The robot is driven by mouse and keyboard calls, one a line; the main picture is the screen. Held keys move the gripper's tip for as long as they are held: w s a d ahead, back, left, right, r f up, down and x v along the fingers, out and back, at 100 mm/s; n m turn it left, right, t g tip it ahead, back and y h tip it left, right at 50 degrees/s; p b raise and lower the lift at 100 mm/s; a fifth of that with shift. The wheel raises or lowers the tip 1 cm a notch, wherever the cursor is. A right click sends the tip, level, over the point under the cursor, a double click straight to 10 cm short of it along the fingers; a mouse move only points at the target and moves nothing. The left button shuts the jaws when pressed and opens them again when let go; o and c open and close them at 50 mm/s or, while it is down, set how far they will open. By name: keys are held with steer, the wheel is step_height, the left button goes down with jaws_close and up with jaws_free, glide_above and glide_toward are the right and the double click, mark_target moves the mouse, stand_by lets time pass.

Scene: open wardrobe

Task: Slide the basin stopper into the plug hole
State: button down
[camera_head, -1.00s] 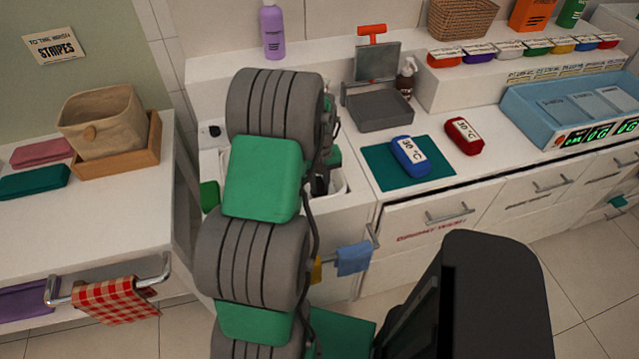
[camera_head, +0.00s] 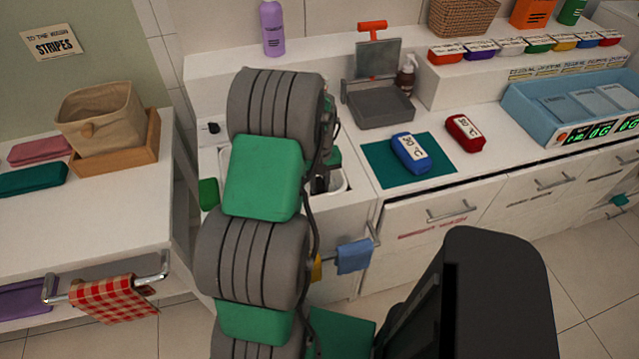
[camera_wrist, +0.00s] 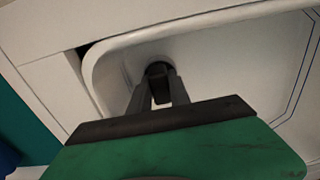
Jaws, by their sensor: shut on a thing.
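In the wrist view my gripper (camera_wrist: 160,92) reaches down into the white basin (camera_wrist: 225,60). Its two dark fingers are shut on a small dark round piece, which looks like the basin stopper (camera_wrist: 158,69). The piece is close to the basin floor near a rounded corner. The plug hole cannot be made out separately, so I cannot tell whether the stopper is in it. In the head view the basin's rim (camera_head: 343,190) shows beside my arm, which hides most of the basin and the gripper.
A teal mat (camera_head: 380,165) with a blue block (camera_head: 410,153) lies right of the basin, and a red block (camera_head: 465,132) lies beyond it. A grey scale (camera_head: 380,108) stands behind. A blue cloth (camera_head: 353,256) hangs in front. A green sponge-like block (camera_head: 208,193) sits at the left.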

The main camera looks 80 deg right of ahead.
mark_target(319, 182)
steer(key=shift+f+b, duration=0.35)
steer(key=shift+f, duration=0.2)
steer(key=c, duration=1.1)
jaws_free()
steer(key=shift+c, duration=0.2)
step_height(319, 182, up, 8)
steer(key=shift+f+b, duration=0.1)
steer(key=shift+b, duration=0.3)
